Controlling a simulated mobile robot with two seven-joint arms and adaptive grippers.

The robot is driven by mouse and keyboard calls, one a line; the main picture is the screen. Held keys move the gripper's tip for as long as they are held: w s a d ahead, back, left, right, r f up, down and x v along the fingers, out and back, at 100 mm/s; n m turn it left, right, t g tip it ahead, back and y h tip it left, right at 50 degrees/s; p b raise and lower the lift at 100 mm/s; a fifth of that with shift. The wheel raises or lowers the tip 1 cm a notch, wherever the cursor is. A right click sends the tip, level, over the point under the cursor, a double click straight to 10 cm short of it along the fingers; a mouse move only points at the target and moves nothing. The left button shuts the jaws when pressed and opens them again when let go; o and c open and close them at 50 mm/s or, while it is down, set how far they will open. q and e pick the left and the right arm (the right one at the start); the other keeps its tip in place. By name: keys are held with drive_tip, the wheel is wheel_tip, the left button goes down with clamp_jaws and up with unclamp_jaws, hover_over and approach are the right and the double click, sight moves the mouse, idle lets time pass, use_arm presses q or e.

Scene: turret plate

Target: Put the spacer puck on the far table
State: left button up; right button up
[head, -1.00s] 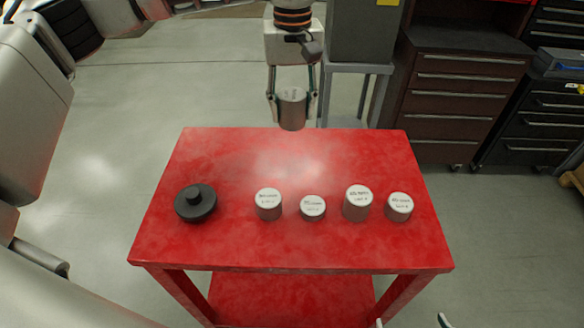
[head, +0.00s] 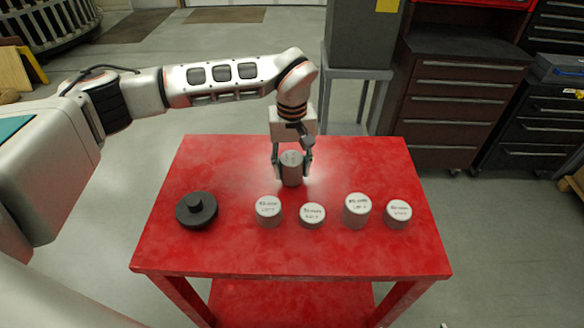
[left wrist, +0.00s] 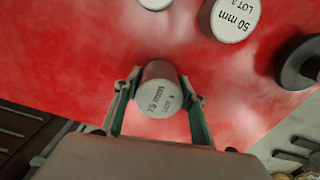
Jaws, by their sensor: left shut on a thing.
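My left gripper (head: 292,165) is shut on a grey cylindrical spacer puck (head: 291,174) with a lettered end face. In the left wrist view the same puck (left wrist: 158,90) sits upright between the fingers and its label reads 75 mm. It is over the back middle part of the red table (head: 240,165); I cannot tell if its bottom touches the top. My right gripper is not seen.
Several shorter and taller grey pucks with white labelled tops, such as this one (head: 357,210), stand in a row nearer the front. The table's back corners are clear. A drawer cabinet (head: 457,95) stands behind right.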

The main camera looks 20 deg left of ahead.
use_arm(q)
drive_tip(key=shift+f, duration=0.35)
drive_tip(key=shift+f, duration=0.1)
drive_tip(key=o, duration=1.6)
drive_tip(key=shift+f, duration=0.1)
